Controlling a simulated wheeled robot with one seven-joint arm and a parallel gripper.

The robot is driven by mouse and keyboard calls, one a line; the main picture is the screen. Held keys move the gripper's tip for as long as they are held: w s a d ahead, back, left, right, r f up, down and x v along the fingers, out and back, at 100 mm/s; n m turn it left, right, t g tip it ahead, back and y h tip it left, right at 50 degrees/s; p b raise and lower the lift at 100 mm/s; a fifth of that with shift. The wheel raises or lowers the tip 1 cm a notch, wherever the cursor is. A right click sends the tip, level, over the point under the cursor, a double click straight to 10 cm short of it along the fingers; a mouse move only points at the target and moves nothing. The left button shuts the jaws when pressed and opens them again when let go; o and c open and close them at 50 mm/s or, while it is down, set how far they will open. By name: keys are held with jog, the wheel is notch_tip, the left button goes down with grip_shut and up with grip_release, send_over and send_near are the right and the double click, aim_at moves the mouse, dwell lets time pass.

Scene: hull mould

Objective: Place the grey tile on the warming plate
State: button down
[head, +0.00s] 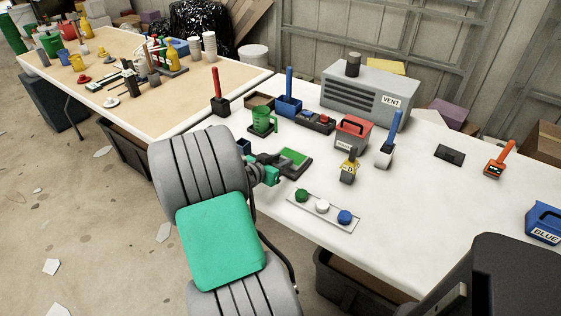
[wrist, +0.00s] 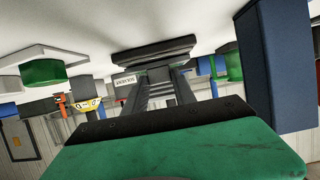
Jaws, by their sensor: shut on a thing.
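My gripper (head: 276,170) is low over the near left part of the white table, and its fingers (wrist: 156,90) are shut on a small grey piece (wrist: 158,76), which looks like the grey tile. The piece is mostly hidden in the head view. Just beyond the fingertips is a dark flat slab with a green top (head: 294,157); its dark edge shows in the wrist view (wrist: 153,50). I cannot tell whether the piece touches it. A dark flat pad (head: 450,154) lies far right on the table. No label shows which one is the warming plate.
A strip with green, white and blue buttons (head: 322,207) lies to the right.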

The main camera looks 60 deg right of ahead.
jog(key=shift+f, duration=0.1)
jog(key=c, duration=1)
grip_release()
jog(key=shift+w+a+r, duration=0.1)
jog(key=shift+a+r, duration=0.15)
jog(key=v, duration=1.1)
jog(key=w+a+f+n+t+y, duration=0.1)
jog(key=w+a+n+t+y, duration=0.2)
jog(key=a, duration=0.5)
jog(key=w+a+f+n+y, duration=0.2)
jog(key=w+a+n+y, duration=0.15)
jog(key=a, duration=0.45)
jog(key=w+a+f+n+t+y, duration=0.1)
jog(key=w+a+n+t+y, duration=0.15)
jog(key=w+a+n, duration=0.4)
jog(key=s+a+n+y, duration=0.1)
jog(key=s+a+n, duration=0.1)
jog(key=a, duration=0.3)
jog(key=s+a+r+n+g+y, duration=0.1)
jog(key=s+a+n, duration=0.1)
jog(key=a, duration=0.3)
jog(key=s+a+r+n+y, duration=0.1)
jog(key=s+a+n+y, duration=0.1)
jog(key=a, duration=0.4)
jog(key=shift+s+r+n+g, duration=0.1)
jog(key=shift+s+n+g, duration=0.2)
jog(key=shift+n, duration=0.2)
